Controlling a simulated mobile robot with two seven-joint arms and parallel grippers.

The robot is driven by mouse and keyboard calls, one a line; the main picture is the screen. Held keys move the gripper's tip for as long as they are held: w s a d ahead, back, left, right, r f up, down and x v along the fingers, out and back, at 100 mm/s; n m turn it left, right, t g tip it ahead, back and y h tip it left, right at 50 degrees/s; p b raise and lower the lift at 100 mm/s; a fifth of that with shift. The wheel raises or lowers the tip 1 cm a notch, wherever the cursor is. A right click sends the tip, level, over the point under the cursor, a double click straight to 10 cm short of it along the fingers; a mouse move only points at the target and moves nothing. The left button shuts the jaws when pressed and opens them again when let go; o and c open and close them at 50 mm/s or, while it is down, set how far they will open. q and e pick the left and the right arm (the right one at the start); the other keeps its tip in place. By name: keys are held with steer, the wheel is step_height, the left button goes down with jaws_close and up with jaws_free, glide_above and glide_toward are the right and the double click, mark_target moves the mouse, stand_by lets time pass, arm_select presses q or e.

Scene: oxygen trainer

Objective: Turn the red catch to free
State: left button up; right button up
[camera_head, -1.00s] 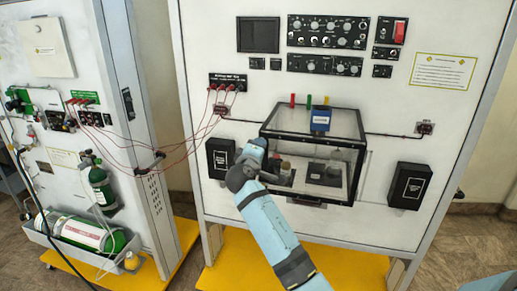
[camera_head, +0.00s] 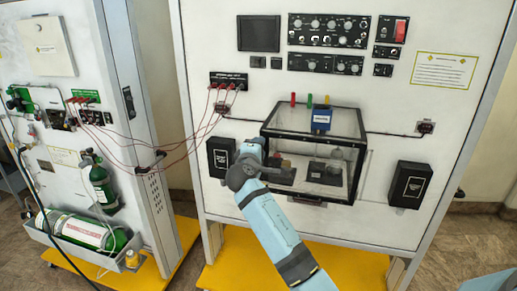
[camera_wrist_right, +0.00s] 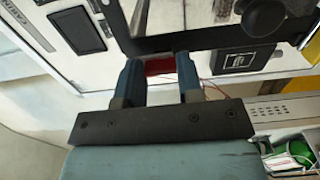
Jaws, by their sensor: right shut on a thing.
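The red catch (camera_wrist_right: 159,66) shows in the right wrist view, between the two blue fingers of my right gripper (camera_wrist_right: 159,73). The fingers are closed on it from both sides, at the edge of the clear test box. In the head view my right gripper (camera_head: 250,150) is at the left side of the test box (camera_head: 333,121), and hides the catch there. The box has a dark frame and clear panes, and looks closed. My left gripper is not in view.
Red leads (camera_head: 203,135) hang to the left. A trolley with green cylinders (camera_head: 100,185) stands further left.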

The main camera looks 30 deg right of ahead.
steer(key=o, duration=0.9)
steer(key=shift+o, duration=0.2)
steer(key=b+v, duration=0.4)
steer(key=v, duration=0.9)
steer(key=shift+s+a, duration=0.25)
steer(key=shift+a, duration=0.05)
